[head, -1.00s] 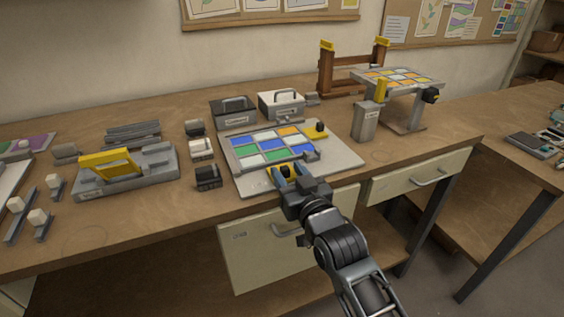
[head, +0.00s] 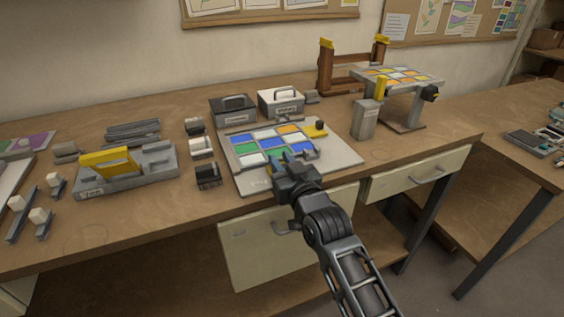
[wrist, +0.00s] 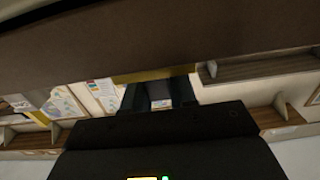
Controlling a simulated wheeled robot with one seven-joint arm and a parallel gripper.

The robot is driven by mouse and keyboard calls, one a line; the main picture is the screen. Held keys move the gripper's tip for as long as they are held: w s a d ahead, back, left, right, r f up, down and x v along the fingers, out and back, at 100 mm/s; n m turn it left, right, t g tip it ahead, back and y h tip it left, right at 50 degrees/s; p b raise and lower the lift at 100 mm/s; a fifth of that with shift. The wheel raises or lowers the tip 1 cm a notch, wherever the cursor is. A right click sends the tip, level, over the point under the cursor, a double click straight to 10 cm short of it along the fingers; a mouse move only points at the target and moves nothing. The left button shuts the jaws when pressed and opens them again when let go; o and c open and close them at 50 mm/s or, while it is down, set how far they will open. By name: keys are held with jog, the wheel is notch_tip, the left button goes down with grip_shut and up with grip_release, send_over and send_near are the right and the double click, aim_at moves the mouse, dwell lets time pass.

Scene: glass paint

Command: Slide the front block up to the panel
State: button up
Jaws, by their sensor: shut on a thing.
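The panel (head: 245,147) of blue, green, white and orange glass panes lies on a pale board (head: 343,158) at the bench's front. My gripper (head: 280,158) is at the panel's front edge, shut on the front block. The block is almost wholly hidden behind my gripper in the head view. A yellow strip, apparently the front block (wrist: 150,75), shows beyond my dark fingers in the wrist view. Whether the block touches the panel is hidden. Another yellow block (head: 316,131) with a black knob sits at the panel's right side.
Two lidded boxes (head: 233,109) (head: 281,102) stand behind the board. Several small blocks (head: 208,175) line its left side. A grey fixture with a yellow piece (head: 108,163) lies farther left. A grey post (head: 366,120) and a raised glass panel (head: 398,78) stand at right.

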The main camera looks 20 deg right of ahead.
grip_shut()
jog(key=shift+w+b, duration=0.85)
jog(key=shift+w, duration=0.55)
jog(key=o, duration=0.7)
grip_release()
jog(key=shift+c, duration=0.2)
jog(key=shift+s+f, duration=0.1)
jog(key=shift+s, duration=0.45)
jog(key=s, duration=0.6)
jog(key=shift+s+b, duration=0.3)
jog(key=shift+s, duration=0.1)
